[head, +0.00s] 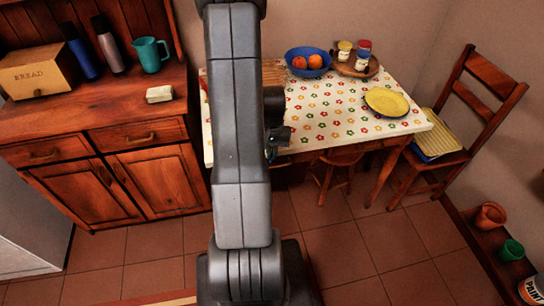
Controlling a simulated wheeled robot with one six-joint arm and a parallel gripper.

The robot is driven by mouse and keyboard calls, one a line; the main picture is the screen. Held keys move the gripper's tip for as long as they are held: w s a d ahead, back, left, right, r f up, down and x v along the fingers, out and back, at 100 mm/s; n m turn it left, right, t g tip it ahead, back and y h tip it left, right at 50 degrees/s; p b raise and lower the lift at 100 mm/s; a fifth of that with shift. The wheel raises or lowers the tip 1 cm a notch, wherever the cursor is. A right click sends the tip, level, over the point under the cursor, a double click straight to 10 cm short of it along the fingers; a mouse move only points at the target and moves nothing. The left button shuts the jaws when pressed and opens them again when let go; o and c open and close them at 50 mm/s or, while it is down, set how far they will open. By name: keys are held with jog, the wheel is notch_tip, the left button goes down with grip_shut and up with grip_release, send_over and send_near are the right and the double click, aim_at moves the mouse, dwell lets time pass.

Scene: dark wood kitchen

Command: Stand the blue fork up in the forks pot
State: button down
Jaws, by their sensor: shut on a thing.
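My arm runs down the middle of the head view and hides part of the table. A small dark part of my gripper (280,137) shows just right of the arm, in front of the table's front edge. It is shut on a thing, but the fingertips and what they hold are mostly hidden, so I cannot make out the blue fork. I cannot pick out the forks pot; the table's left part is largely behind my arm.
The flowered table (322,125) bears a blue fruit bowl (308,73), a wooden tray with jars and a yellow plate (386,102). A dark wood dresser (95,110) stands left, a chair (480,105) right. Pots (489,217) line a low ledge. The floor in front is clear.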

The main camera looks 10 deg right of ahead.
jog(key=shift+f, duration=1.5)
jog(key=shift+f, duration=0.1)
jog(key=shift+f, duration=0.15)
jog(key=c, duration=1.6)
grip_release()
jog(key=shift+o, duration=0.2)
notch_tip(320, 180, up, 13)
jog(key=shift+f+b, duration=0.2)
jog(key=shift+b, duration=0.15)
jog(key=shift+f, duration=0.1)
